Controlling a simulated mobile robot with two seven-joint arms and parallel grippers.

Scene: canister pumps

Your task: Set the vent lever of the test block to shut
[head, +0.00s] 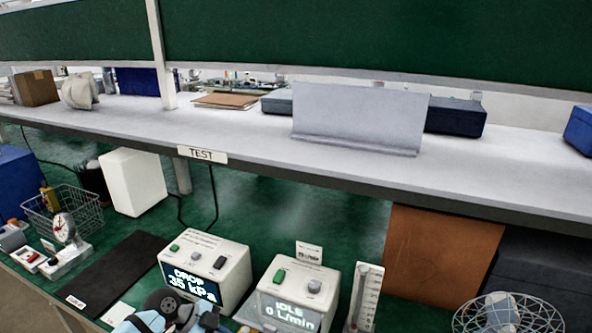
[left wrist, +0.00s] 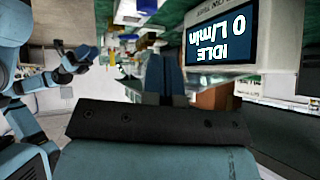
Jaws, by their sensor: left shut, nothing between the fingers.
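A small pale block with a round dial gauge (head: 66,240) stands at the left of the green bench in the head view. It looks like the test block, but its vent lever is too small to make out. My left gripper (left wrist: 165,78) is shut and empty in the left wrist view. It is near the box reading IDLE 0 L/min (left wrist: 222,40), which appears upside down there. In the head view my left arm shows at the bottom edge, well to the right of the gauge block. Part of my other arm shows at the left of the wrist view; its fingers are unclear.
A box reading DROP 35 kPa (head: 205,272) and the IDLE box (head: 298,290) stand at the front. A black mat (head: 120,270) lies between the gauge block and the DROP box. A wire basket (head: 85,212) stands behind the gauge. A shelf (head: 250,150) overhangs the bench.

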